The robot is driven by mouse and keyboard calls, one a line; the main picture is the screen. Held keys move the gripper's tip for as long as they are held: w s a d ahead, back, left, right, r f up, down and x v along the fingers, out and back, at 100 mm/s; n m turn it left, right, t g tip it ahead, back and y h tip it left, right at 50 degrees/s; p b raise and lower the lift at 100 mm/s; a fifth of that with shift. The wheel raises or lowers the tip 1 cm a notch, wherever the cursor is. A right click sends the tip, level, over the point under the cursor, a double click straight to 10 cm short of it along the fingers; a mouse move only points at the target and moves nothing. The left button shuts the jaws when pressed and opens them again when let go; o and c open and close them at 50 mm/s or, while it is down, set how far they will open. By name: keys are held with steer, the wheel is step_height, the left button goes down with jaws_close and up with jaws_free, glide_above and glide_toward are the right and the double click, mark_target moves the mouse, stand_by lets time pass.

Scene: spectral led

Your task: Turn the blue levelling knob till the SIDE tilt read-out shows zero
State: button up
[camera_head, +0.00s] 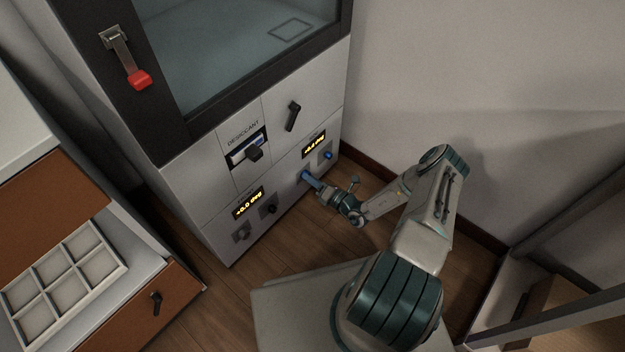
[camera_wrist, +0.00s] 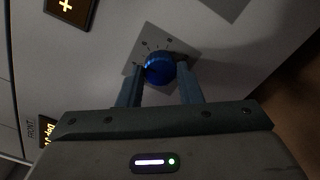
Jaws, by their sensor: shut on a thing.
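My gripper (camera_head: 308,179) reaches the lower front of the white cabinet, below the right read-out. In the wrist view its two fingers (camera_wrist: 161,82) are shut on a round blue knob (camera_wrist: 160,66), one on each side. The knob sits on a grey plate with tick marks. In the head view the fingers mostly hide this knob. The right read-out (camera_head: 314,145) is lit yellow with a plus and a value that looks like +0.4 deg, hard to read. Its label is not legible. The left read-out (camera_head: 248,203) shows +0.0 deg; the wrist view shows FRONT beside it.
Another blue knob (camera_head: 328,155) sits just right of my gripper. A black knob (camera_head: 269,209) is below the left read-out. A desiccant slot (camera_head: 248,150) and a black handle (camera_head: 292,116) are above. The wall stands close on the right; a drawer unit (camera_head: 155,303) stands left.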

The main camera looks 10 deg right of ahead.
steer(key=shift+n, duration=0.3)
steer(key=shift+n+p, duration=1.35)
steer(key=shift+n, duration=2.05)
steer(key=shift+d, duration=0.1)
steer(key=o, duration=1)
steer(key=shift+s, duration=0.1)
